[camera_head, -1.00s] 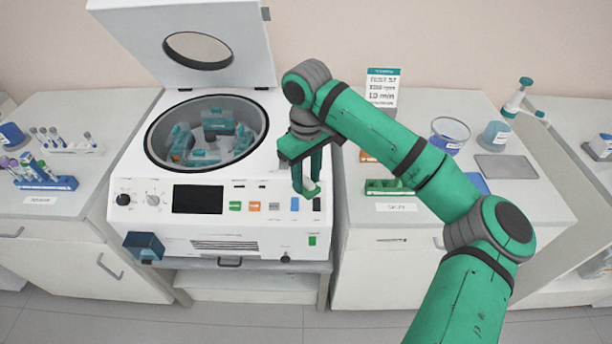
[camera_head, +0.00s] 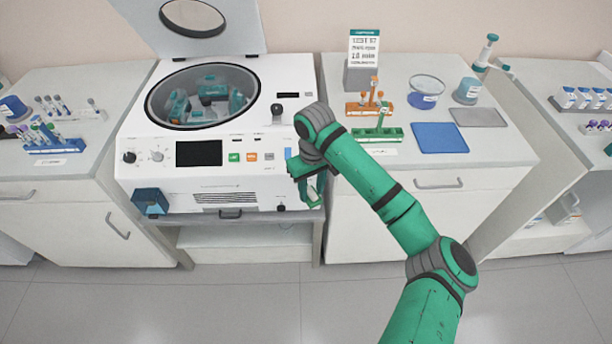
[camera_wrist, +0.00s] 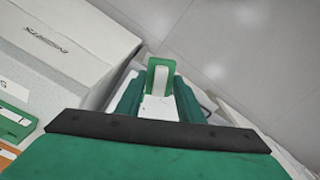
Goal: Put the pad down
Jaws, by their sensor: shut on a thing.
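My gripper (camera_head: 314,190) hangs in front of the right end of the centrifuge (camera_head: 268,187), near the gap before the right-hand cabinet. In the wrist view, my gripper (camera_wrist: 160,84) is shut on a small white piece, which I take to be the pad (camera_wrist: 161,82). A green edge shows around its far end. The pad is held clear of the bench, with pale floor beyond it. In the head view the pad is mostly hidden by the fingers.
The centrifuge lid (camera_head: 190,32) stands open. On the right bench are a blue mat (camera_head: 440,137), a grey mat (camera_head: 478,117), an orange rack (camera_head: 362,109), a green rack (camera_head: 392,135), a bowl (camera_head: 425,91) and a sign (camera_head: 363,47). The blue mat is bare.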

